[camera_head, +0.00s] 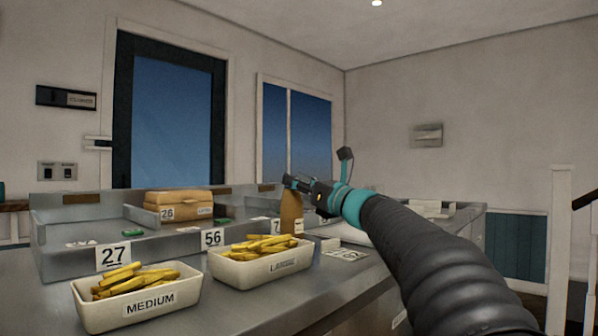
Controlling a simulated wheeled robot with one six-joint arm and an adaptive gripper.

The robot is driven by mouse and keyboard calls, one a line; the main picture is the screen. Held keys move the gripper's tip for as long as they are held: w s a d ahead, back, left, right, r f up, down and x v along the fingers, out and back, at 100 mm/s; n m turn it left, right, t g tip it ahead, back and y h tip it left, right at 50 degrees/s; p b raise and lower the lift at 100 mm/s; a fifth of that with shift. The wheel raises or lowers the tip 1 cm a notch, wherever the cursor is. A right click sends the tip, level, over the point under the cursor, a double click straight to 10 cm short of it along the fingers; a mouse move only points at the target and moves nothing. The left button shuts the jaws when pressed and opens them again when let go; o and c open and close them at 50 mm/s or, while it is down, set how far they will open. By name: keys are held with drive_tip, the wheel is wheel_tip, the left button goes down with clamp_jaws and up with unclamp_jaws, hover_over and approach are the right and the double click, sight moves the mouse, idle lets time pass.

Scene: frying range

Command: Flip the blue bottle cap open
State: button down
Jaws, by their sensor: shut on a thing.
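An amber-brown bottle (291,213) stands upright on the metal counter, behind the right end of the tray marked LARGE. My gripper (291,182) comes in from the right and is at the top of the bottle. Its fingers are shut at the bottle's cap. The cap is small and mostly hidden by the fingers, so its blue colour and how far its lid is tilted cannot be made out.
White trays marked MEDIUM (150,303) and LARGE (285,266) hold yellow fries at the front. A metal bin unit (60,240) with number cards and a brown box (179,199) stand behind. A small card (345,254) lies right of the bottle.

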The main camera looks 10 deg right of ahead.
drive_tip(key=shift+w+r+g+h+p, duration=0.1)
drive_tip(key=shift+r+g+h+p, duration=0.45)
drive_tip(key=shift+p, duration=0.7)
drive_tip(key=shift+a+r+g+p, duration=0.1)
drive_tip(key=shift+r+g+p, duration=0.05)
drive_tip(key=shift+g+p, duration=0.45)
drive_tip(key=shift+w+a+r+g+h, duration=0.1)
drive_tip(key=shift+w+g+h, duration=0.1)
drive_tip(key=shift+g+h, duration=0.4)
drive_tip(key=shift+w+a+r+g+h, duration=0.1)
drive_tip(key=shift+w+r+g+h, duration=0.1)
drive_tip(key=shift+g+h, duration=0.4)
drive_tip(key=shift+w+a+r+g+h, duration=0.1)
drive_tip(key=shift+w+g+h, duration=0.2)
drive_tip(key=shift+g, duration=0.55)
drive_tip(key=shift+h, duration=0.25)
drive_tip(key=c, duration=0.7)
unclamp_jaws()
drive_tip(key=shift+c, duration=0.2)
drive_tip(key=shift+s+r, duration=0.1)
drive_tip(key=shift+s, duration=0.05)
drive_tip(key=v, duration=1.1)
drive_tip(key=shift+s+d+r, duration=0.2)
drive_tip(key=shift+d+r, duration=0.05)
drive_tip(key=shift+r, duration=0.05)
